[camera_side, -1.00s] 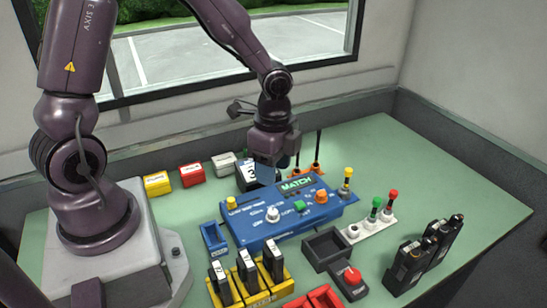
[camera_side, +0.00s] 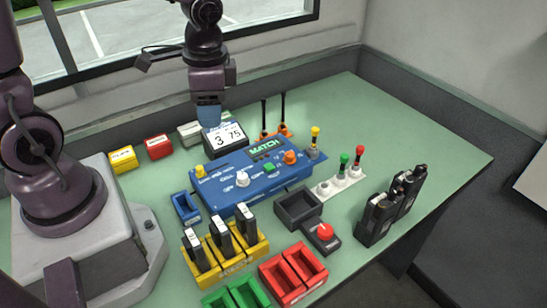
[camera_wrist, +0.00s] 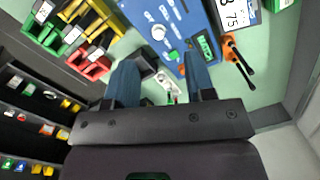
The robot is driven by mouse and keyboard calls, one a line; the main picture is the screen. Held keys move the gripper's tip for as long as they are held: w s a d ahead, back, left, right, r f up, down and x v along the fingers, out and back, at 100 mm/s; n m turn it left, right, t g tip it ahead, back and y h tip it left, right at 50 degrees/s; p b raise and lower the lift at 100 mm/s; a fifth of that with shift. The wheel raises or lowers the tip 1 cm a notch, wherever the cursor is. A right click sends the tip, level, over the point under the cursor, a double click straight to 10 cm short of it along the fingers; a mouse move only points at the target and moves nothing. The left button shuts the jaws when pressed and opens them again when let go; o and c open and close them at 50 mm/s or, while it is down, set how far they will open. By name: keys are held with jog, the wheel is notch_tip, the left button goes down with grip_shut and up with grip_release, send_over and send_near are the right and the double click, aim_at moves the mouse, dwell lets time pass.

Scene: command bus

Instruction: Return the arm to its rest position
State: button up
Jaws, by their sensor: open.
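My gripper (camera_side: 208,118) hangs from the arm above the back of the green table, behind the blue MATCH panel (camera_side: 250,182) and beside the upper left of the white display reading 3 and 75 (camera_side: 225,138). Its blue fingers point down in the side view. In the wrist view the two blue fingers of my gripper (camera_wrist: 162,82) stand apart with nothing held between them. The blue panel (camera_wrist: 165,30) shows beyond the fingers there, and part of the display (camera_wrist: 236,14) is at the top right.
Yellow (camera_side: 122,160), red (camera_side: 158,147) and white boxes (camera_side: 190,132) line the table's back. Black radios (camera_side: 388,208) stand at right. A yellow rack (camera_side: 228,262), red bins (camera_side: 292,276) and a dark open tray (camera_side: 298,208) are in front. The green table's right side (camera_side: 425,150) is clear.

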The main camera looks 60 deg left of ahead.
jog(key=s+d+r+n+t, duration=0.2)
jog(key=s+r+n+t, duration=0.2)
jog(key=r, duration=0.9)
jog(key=s+t, duration=0.2)
jog(key=s, duration=0.1)
jog(key=shift+s+r+n+h, duration=0.15)
jog(key=shift+s+n+h, duration=0.05)
jog(key=shift+n+h, duration=0.1)
jog(key=shift+d, duration=0.1)
jog(key=shift+c, duration=0.5)
